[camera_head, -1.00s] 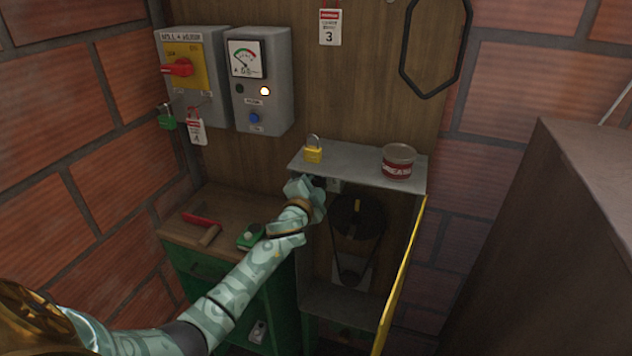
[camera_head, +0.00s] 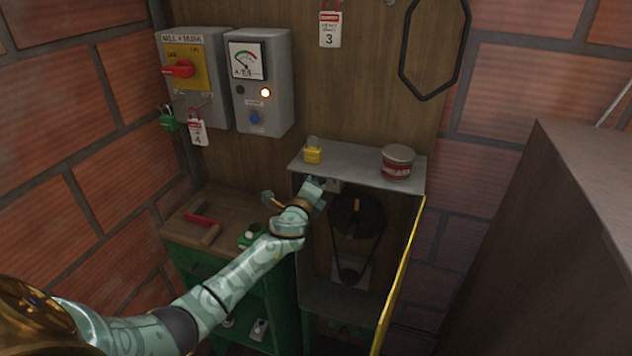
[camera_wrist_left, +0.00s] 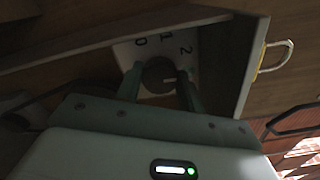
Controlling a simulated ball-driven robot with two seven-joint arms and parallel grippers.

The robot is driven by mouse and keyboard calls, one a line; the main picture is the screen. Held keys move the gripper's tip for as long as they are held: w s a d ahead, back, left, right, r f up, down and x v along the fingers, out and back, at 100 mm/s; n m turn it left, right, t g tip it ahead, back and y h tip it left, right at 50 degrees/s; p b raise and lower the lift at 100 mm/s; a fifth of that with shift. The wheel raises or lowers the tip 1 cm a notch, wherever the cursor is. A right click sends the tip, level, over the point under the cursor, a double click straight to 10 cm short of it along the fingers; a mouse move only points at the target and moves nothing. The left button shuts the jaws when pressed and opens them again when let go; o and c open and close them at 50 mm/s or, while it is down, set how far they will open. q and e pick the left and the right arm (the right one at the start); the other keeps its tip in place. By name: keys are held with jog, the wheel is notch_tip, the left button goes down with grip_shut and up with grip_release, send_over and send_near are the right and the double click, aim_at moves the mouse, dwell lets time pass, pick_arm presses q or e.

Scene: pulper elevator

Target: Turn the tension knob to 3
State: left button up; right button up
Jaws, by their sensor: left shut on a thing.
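The tension knob (camera_wrist_left: 157,73) is a dark round knob on a pale dial plate (camera_wrist_left: 128,52) in the left wrist view. The numbers 0, 1 and 2 show around it; no 3 is visible. A light mark on the knob points right, below the 2, toward the right-hand finger. My left gripper (camera_wrist_left: 158,88) is shut on the knob, one finger on each side. In the head view my left gripper (camera_head: 318,188) reaches under the grey shelf's front edge and mostly hides the plate and knob. My right gripper is not in view.
The grey shelf (camera_head: 345,166) carries a yellow padlock (camera_head: 313,156) and a grease tin (camera_head: 397,163). Below are a belt and pulley (camera_head: 357,217) and an open yellow-edged door (camera_head: 401,272). A meter box (camera_head: 262,82) hangs behind; a hammer (camera_head: 203,222) lies on the green cabinet.

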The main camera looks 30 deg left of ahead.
pick_arm(q)
jog(key=shift+f+m+p, duration=0.1)
jog(key=shift+m+p, duration=0.2)
jog(key=shift+m, duration=1.6)
jog(key=o, duration=1)
jog(key=p+v, duration=0.1)
jog(key=v, duration=1.5)
jog(key=shift+s+p, duration=0.2)
jog(key=shift+p, duration=0.2)
